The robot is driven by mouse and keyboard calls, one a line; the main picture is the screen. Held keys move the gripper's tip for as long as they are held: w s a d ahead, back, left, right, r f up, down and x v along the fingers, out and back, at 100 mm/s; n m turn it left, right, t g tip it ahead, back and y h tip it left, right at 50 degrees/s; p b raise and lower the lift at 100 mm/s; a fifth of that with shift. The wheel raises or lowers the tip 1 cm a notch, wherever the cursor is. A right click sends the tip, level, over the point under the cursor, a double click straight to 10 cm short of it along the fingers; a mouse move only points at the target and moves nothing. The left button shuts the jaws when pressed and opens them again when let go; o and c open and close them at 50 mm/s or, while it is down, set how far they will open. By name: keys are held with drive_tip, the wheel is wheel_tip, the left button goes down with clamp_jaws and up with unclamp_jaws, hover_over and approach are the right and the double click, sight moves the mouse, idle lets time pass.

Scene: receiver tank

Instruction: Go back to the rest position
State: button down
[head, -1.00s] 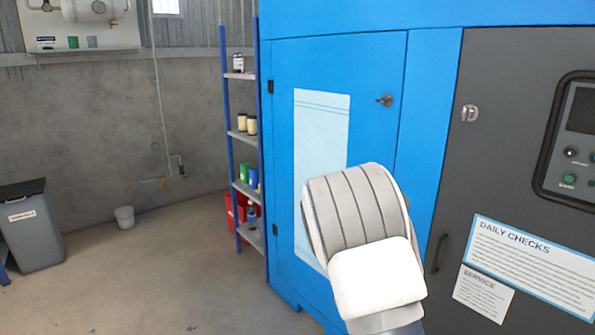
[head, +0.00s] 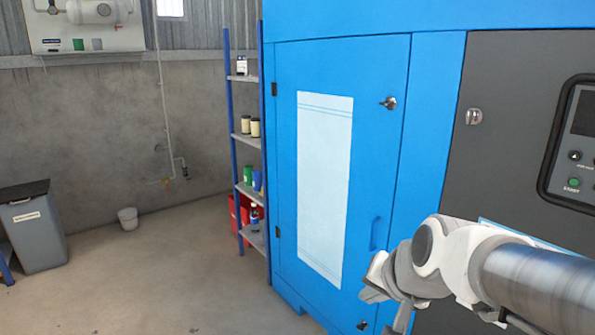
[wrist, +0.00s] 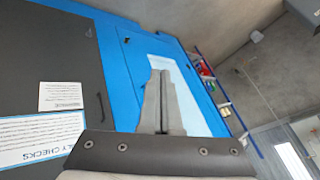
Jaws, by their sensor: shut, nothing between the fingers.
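My gripper (wrist: 161,75) shows in the wrist view with its two grey fingers together and nothing between them. It points toward the blue compressor cabinet (wrist: 110,35), with the cabinet's pale sheet (wrist: 185,85) behind the fingers. In the head view my arm reaches in from the right edge, in front of the lower part of the blue cabinet door (head: 375,150) and the dark panel. The fingers cannot be made out clearly there.
The dark panel (head: 515,130) has a control display at the right. A blue-framed shelf (head: 231,140) with jars and cans stands left of the cabinet. A grey bin (head: 33,230) and a small bucket (head: 128,218) stand by the wall. The floor between is clear.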

drive_tip(key=s+d+r+n+g+h+p, duration=0.15)
drive_tip(key=s+n, duration=0.45)
drive_tip(key=s, duration=0.7)
wheel_tip(320, 180, up, 18)
drive_tip(key=p, duration=1.8)
drive_tip(key=shift+w+d+r+m, duration=0.15)
drive_tip(key=shift+w+d+m, duration=0.15)
drive_tip(key=shift+d, duration=0.05)
